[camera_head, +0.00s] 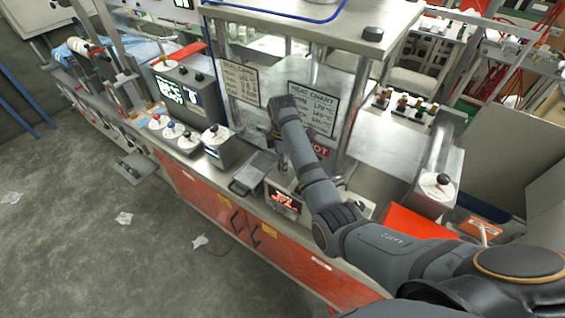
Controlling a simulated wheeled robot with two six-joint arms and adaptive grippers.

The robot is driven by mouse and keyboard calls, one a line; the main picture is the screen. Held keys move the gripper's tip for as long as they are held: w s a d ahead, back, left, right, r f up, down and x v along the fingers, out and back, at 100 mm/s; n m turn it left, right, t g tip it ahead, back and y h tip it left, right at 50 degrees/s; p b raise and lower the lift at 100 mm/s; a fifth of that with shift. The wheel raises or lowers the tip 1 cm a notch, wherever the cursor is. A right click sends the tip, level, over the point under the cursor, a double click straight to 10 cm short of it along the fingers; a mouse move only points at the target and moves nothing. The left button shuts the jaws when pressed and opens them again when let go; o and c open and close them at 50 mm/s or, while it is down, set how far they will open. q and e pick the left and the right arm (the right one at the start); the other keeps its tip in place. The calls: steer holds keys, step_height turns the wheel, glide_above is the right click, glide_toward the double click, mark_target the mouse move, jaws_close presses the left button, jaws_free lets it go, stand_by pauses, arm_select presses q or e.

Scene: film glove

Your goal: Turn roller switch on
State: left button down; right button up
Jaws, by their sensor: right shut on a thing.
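My right arm reaches in from the lower right, and its wrist bends down in front of the chart panel. My right gripper (274,134) is small and partly hidden by the wrist. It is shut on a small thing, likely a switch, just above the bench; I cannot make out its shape. A small upright metal part (283,160) stands just below the gripper, behind the box with a lit red display (284,200). No part is clearly marked as the roller switch. My left gripper is not in view.
A heat chart (316,108) hangs behind my wrist. Left on the bench are a metal tray (252,172), a knobbed box (218,147) and a monitor (184,90). Another knobbed unit (432,190) stands right of my arm. Red cabinets (215,205) form the bench front; the floor left is mostly open.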

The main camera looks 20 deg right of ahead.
steer(key=shift+m, duration=0.9)
steer(key=m, duration=0.8)
steer(key=shift+d, duration=0.1)
steer(key=m, duration=0.4)
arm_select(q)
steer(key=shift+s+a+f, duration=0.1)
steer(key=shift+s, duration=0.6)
arm_select(e)
steer(key=shift+m, duration=2.1)
steer(key=o, duration=1.1)
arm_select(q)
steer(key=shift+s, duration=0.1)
arm_select(e)
steer(key=shift+o, duration=0.2)
